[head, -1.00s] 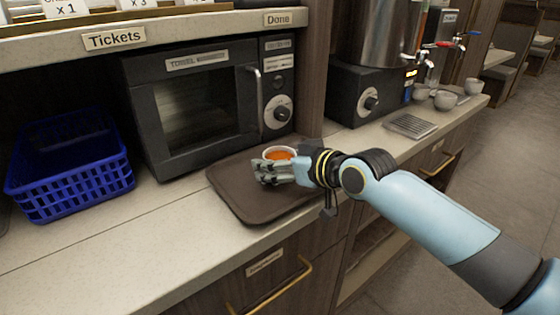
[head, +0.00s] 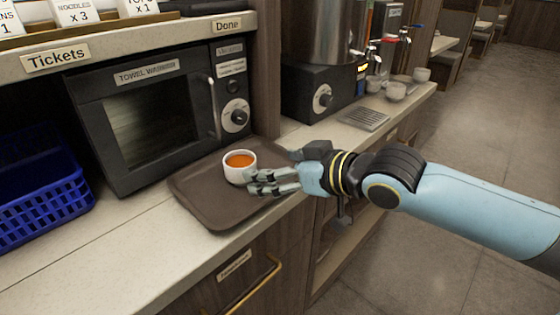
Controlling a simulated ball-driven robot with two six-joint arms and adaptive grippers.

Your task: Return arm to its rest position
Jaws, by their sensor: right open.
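My right gripper (head: 262,180) is open at the right side of a brown tray (head: 212,207), its fingers pointing left. A small white cup (head: 238,174) with orange sauce stands upright on the tray, just left of and behind the fingers. The fingertips overlap the cup's lower right edge in the picture; I cannot tell whether they touch it. My left gripper is not in view.
A black towel warmer (head: 150,120) stands behind the tray. A blue basket (head: 45,200) is at the left. White cups (head: 396,91), a drip tray (head: 363,118) and a dispenser (head: 318,95) are at the back right. The floor at right is open.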

